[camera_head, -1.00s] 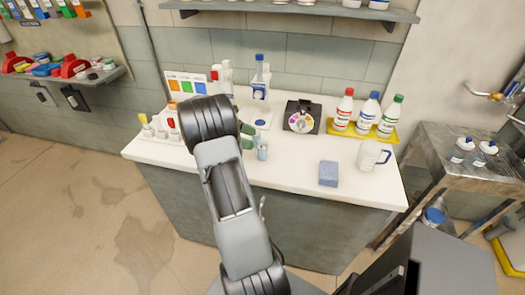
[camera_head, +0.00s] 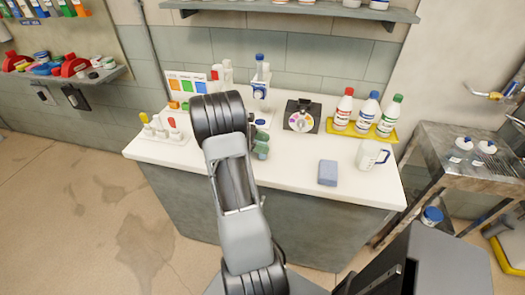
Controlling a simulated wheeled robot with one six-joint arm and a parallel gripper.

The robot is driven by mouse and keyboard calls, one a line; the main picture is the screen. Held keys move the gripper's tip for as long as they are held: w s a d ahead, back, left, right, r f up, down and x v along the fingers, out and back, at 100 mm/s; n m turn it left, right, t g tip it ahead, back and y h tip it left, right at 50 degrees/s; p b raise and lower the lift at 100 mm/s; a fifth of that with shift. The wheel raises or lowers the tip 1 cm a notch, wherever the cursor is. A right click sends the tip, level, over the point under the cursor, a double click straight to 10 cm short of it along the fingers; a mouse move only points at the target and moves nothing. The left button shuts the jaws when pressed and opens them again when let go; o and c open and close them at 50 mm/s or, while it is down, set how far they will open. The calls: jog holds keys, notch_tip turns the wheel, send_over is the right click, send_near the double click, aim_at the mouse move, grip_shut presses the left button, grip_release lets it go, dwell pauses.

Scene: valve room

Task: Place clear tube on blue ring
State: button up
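The blue ring (camera_head: 261,122) shows as a small blue mark on a white base on the counter, just right of my dark arm joint. My gripper is mostly hidden behind my arm; small green parts (camera_head: 261,146) at the arm's right edge may be its fingers, low over the counter. I cannot make out whether they are open or shut. No clear tube can be picked out for certain; it may be hidden behind my arm or the green parts. A white rack (camera_head: 165,136) at the counter's left holds thin pieces with yellow, white and red tops.
A blue-topped upright device (camera_head: 259,80) stands behind the blue ring. A dark box with a coloured dial (camera_head: 301,116), bottles on a yellow tray (camera_head: 339,131), a blue block (camera_head: 328,173) and a mug (camera_head: 371,155) stand to the right. The counter front (camera_head: 290,178) is clear.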

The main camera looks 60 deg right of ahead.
jog(key=c, duration=0.8)
